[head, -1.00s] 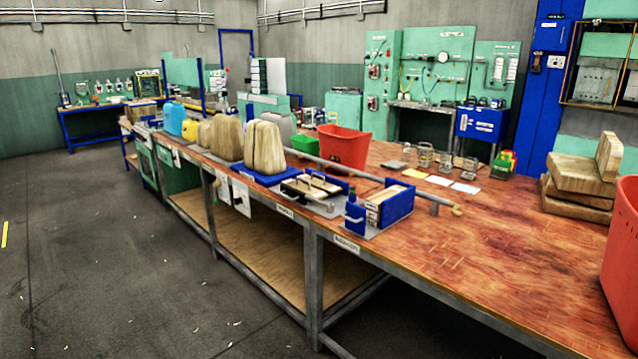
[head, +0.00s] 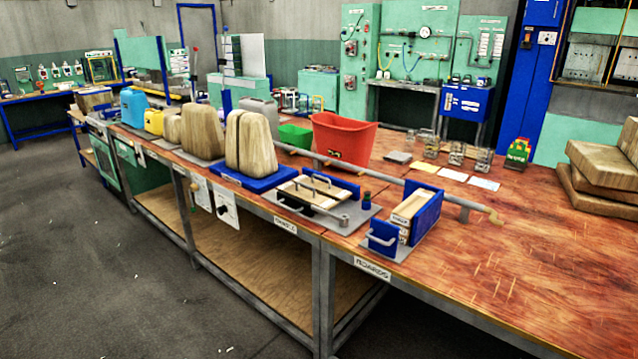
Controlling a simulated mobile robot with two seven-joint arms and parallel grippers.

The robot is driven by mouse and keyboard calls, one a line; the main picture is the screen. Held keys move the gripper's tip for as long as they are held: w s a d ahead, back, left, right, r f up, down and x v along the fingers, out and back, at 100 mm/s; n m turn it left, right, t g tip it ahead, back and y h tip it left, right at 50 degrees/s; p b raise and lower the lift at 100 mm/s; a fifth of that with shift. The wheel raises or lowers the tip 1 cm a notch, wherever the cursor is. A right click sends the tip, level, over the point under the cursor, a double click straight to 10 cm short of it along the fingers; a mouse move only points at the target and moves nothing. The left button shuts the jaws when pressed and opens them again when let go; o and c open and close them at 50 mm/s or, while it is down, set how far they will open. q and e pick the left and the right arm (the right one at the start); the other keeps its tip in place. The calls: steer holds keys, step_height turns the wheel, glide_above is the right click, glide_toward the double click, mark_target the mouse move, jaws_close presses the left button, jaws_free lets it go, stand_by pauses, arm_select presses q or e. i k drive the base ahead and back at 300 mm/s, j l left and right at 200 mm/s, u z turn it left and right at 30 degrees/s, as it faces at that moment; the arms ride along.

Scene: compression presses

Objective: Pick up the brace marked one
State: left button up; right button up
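No mark reading "one" can be made out, so I cannot tell which thing is the brace marked one. Several small metal frames stand in a row at the back of the wooden bench, among them a left one (head: 431,148), a middle one (head: 456,154) and a right one (head: 482,160). A long grey bar (head: 400,181) with a tan end lies across the bench behind the fixtures. Neither of my grippers shows in the head view.
The bench (head: 530,240) has clear room at right. Along its front stand a blue board holder (head: 427,216), a clamp plate (head: 317,192) and tan blocks (head: 251,142). A red bin (head: 344,139) stands behind. Stacked slabs (head: 600,170) lie at far right.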

mark_target(328, 190)
steer(key=i+j+z, duration=0.1)
steer(key=i+j, duration=0.3)
steer(key=i+j+z, duration=0.1)
steer(key=i+j, duration=0.3)
steer(key=j, duration=0.15)
